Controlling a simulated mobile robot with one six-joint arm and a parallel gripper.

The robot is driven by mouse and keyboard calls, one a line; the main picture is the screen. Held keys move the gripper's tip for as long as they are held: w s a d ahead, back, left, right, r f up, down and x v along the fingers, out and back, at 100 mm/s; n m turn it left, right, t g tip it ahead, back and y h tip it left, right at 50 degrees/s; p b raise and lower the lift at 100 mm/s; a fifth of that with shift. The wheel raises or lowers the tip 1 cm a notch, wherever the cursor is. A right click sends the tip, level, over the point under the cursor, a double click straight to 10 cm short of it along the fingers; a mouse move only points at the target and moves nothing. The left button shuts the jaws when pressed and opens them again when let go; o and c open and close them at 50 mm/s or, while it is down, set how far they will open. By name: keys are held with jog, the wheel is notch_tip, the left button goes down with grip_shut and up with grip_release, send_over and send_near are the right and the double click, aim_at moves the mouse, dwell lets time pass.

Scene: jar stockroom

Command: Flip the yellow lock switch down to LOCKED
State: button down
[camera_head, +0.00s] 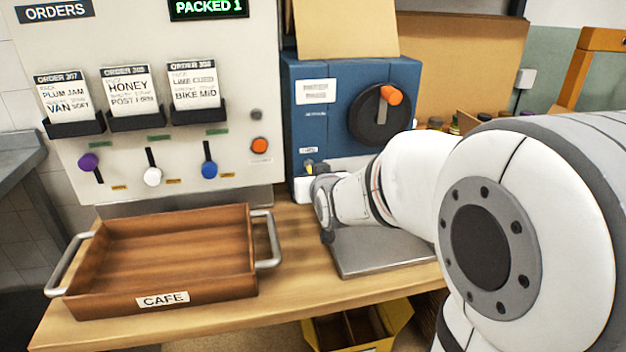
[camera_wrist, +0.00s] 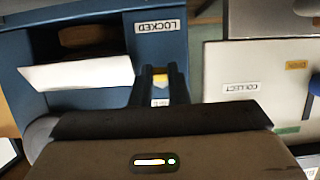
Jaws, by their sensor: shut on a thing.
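The yellow lock switch (camera_wrist: 160,75) sits on the front of the blue machine (camera_head: 345,135) and shows as a small yellow patch between my fingers in the wrist view. In the head view a sliver of it (camera_head: 309,165) shows beside my wrist. My gripper (camera_wrist: 160,84) is shut on it. The LOCKED label (camera_wrist: 160,26) appears upside down in the wrist view, just beyond the fingertips. Another small label (camera_wrist: 160,102) is mostly hidden between the fingers. My fingers hide most of the switch, so I cannot tell its position.
The machine has a black dial with an orange handle (camera_head: 391,95). A white panel (camera_head: 180,110) with order cards and coloured levers stands left. A wooden CAFE tray (camera_head: 160,300) lies in front of it. A grey metal plate (camera_head: 375,255) lies below my arm. A yellow bin (camera_head: 395,318) is under the bench.

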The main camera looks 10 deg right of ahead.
jog(key=c, duration=1.4)
grip_release()
jog(key=shift+s, duration=0.1)
jog(key=p+v, duration=0.1)
jog(key=v, duration=0.6)
jog(key=shift+s, duration=0.3)
jog(key=shift+r, duration=0.15)
jog(key=s+r+g+p, duration=0.4)
jog(key=s+g+p, duration=0.1)
jog(key=s+p, duration=0.4)
jog(key=s+r+g+p, duration=0.5)
jog(key=s+g+p, duration=0.1)
jog(key=s+p, duration=0.4)
jog(key=shift+s+r+g, duration=0.15)
jog(key=shift+s+g, duration=0.15)
jog(key=shift+s, duration=0.4)
